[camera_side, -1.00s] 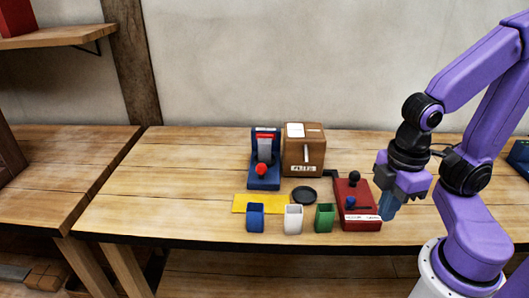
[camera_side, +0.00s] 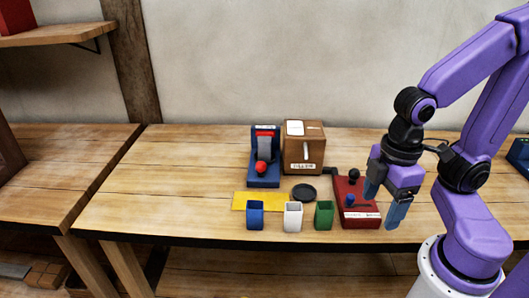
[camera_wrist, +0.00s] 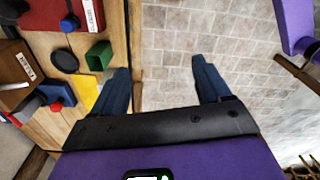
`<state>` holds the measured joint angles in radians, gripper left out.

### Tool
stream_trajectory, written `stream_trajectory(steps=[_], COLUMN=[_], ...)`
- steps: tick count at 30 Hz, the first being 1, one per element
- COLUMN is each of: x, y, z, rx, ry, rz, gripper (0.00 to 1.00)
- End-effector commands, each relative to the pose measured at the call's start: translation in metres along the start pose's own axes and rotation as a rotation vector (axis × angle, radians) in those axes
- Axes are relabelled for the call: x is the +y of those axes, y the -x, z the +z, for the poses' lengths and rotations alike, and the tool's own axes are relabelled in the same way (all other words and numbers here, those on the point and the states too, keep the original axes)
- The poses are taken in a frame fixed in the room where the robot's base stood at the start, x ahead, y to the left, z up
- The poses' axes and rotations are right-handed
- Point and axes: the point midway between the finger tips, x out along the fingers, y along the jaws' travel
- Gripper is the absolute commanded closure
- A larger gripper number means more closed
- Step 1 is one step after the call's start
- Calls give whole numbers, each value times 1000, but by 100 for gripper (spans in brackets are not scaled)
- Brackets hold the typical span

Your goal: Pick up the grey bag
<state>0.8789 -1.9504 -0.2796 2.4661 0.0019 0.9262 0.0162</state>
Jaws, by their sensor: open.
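Nothing here clearly reads as a grey bag. I cannot tell whether either is the bag. My gripper (camera_side: 384,203) is open and empty, right of these, above the table's front edge by the red box.
A red box (camera_side: 354,188) with levers stands just left of my gripper. A brown wooden box (camera_side: 304,150) is behind, with a black disc (camera_side: 304,193) and yellow mat (camera_side: 238,202) in front. The table's (camera_side: 160,180) left part is clear. A second table stands further left.

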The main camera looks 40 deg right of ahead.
Motion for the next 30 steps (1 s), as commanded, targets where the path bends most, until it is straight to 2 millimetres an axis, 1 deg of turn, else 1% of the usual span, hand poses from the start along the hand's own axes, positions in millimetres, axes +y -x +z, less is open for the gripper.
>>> stream_trajectory(steps=[5,6,8,12,14,15,17,18,20,22,26,27,29,30], x=[29,38,53,90,109,121,140,154,174,198,245,259,281,295], y=[14,18,22,32,35,36,39,40,42,43,44,44,43,43], z=[-48,-60,-78,-115,-128,-137,-149,-156,-166,-175,-186,-188,-190,-189], rx=[-2,-3,-3,-6,-8,-9,-10,-10,-11,-12,-14,-15,-15,-16], ry=[-181,-233,-308,-484,-560,-610,-685,-736,-811,-899,-1063,-1113,-1188,-1239], rz=[4,5,6,9,10,11,12,13,14,15,18,19,20,20], gripper=[23,23,23,23,23,23,23,23,23,23,23,23,23,23])
